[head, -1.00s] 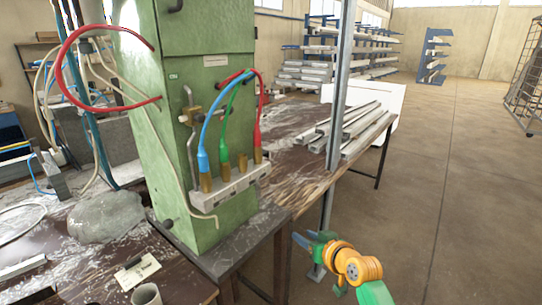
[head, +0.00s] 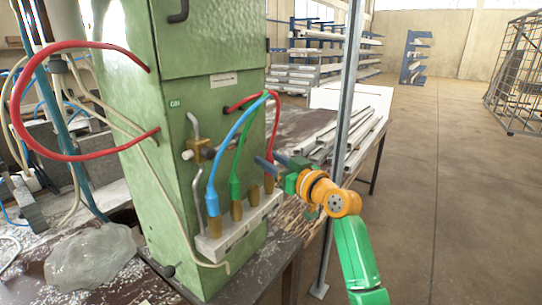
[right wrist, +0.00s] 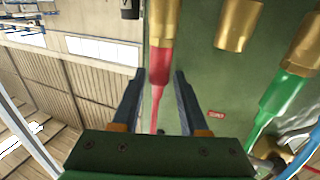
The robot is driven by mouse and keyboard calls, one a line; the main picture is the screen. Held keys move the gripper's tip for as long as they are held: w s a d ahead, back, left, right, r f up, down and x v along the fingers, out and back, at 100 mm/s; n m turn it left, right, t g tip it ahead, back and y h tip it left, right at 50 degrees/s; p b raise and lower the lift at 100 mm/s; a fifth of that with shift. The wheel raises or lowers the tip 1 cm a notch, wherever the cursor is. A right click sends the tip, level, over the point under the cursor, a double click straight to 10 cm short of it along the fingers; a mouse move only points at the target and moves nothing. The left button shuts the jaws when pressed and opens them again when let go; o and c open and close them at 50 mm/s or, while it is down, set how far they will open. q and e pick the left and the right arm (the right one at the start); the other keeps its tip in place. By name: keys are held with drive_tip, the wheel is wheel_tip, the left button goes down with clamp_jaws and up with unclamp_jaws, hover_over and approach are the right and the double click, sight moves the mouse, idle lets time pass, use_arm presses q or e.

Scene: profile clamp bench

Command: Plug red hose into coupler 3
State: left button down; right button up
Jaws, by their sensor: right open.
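The red hose (head: 276,122) ends in a red plug seated in the rightmost brass coupler (head: 268,184) of the block. In the right wrist view its red plug (right wrist: 160,68) hangs between my open right fingers (right wrist: 158,88), with no clear contact. In the head view my right gripper (head: 274,164) is at the hose from the right. Beside it, the third brass coupler from the left (head: 253,195) is empty; it also shows in the right wrist view (right wrist: 237,24). The green hose (head: 236,165) and blue hose (head: 213,170) sit in the other two couplers. My left gripper is out of view.
The pale coupler block (head: 240,228) is fixed to the green machine (head: 150,195). A steel post (head: 346,105) stands just behind my right arm. Metal profiles (head: 350,138) lie on the bench behind.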

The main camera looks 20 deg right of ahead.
drive_tip(key=shift+w+a+f, duration=0.15)
drive_tip(key=shift+w+f, duration=0.05)
drive_tip(key=shift+w, duration=0.25)
drive_tip(key=shift+s, duration=0.1)
drive_tip(key=shift+c, duration=0.4)
clamp_jaws()
drive_tip(key=c, duration=0.5)
unclamp_jaws()
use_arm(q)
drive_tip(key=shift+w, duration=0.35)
use_arm(e)
clamp_jaws()
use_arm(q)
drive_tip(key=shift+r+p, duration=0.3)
use_arm(e)
drive_tip(key=shift+r, duration=0.4)
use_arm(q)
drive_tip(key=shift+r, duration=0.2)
use_arm(e)
drive_tip(key=shift+r, duration=0.3)
drive_tip(key=shift+r, duration=0.1)
